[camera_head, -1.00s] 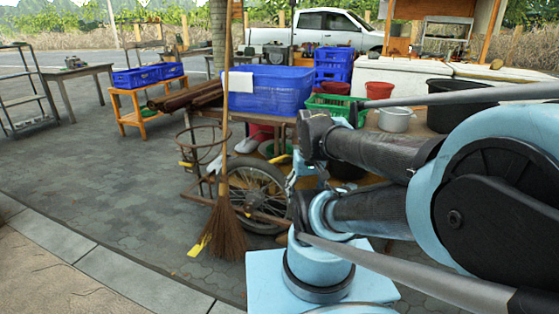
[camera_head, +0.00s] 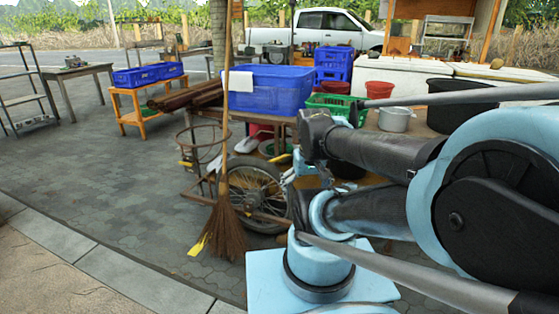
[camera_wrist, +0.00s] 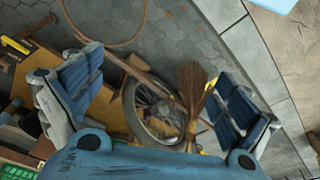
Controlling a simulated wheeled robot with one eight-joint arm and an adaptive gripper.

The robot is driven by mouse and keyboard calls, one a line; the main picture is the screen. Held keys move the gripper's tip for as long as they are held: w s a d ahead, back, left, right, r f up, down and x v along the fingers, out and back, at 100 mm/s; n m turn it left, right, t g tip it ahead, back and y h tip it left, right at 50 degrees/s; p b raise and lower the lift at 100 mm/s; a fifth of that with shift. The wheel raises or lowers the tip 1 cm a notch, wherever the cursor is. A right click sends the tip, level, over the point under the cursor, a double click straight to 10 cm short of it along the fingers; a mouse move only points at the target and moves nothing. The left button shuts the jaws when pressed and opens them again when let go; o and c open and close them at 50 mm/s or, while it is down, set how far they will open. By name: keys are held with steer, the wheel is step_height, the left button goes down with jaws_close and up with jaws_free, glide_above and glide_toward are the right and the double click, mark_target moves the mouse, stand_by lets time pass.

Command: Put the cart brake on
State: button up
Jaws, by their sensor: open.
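The cart (camera_head: 272,216) has a wooden frame and a spoked wheel (camera_head: 250,190), which also shows in the wrist view (camera_wrist: 160,112). A yellow piece (camera_head: 198,245) sits low, left of the broom's bristles. Another small yellow piece (camera_head: 185,164) is on the cart's left end by a round metal hoop. I cannot tell for sure which part is the brake. My gripper (camera_wrist: 155,95) is open and empty, its two pads wide apart above the wheel and broom. In the head view my gripper (camera_head: 303,172) is partly hidden by my arm, right of the wheel.
A straw broom (camera_head: 227,232) stands upright against the cart, in front of the wheel. A blue bin (camera_head: 268,90), a green basket (camera_head: 335,103) and pots are above. An orange stand (camera_head: 128,108) with blue crates is at the left. The paving (camera_head: 100,190) left of the cart is clear.

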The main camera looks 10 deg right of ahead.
steer(key=shift+s+r, duration=0.3)
steer(key=shift+s, duration=0.1)
steer(key=c, duration=0.4)
steer(key=shift+w+r, duration=0.15)
steer(key=shift+r, duration=0.05)
steer(key=c, duration=0.5)
steer(key=w+r, duration=0.1)
steer(key=w, duration=0.1)
steer(key=shift+w+r, duration=0.3)
steer(key=shift+r, duration=0.1)
jaws_close()
steer(key=w+a+r+m, duration=0.1)
steer(key=w+r, duration=0.2)
steer(key=w, duration=0.7)
steer(key=w+r, duration=0.2)
steer(key=w, duration=0.9)
steer(key=shift+m+g, duration=0.5)
steer(key=shift+m, duration=0.2)
steer(key=shift+w+a+f, duration=0.5)
steer(key=shift+w+f, duration=1.6)
steer(key=shift+w, duration=2)
steer(key=shift+w+a+f, duration=0.5)
steer(key=shift+w+f, duration=1.55)
steer(key=shift+w, duration=2.05)
steer(key=shift+w+a+f, duration=0.5)
steer(key=shift+w+f, duration=1.6)
steer(key=shift+w, duration=2)
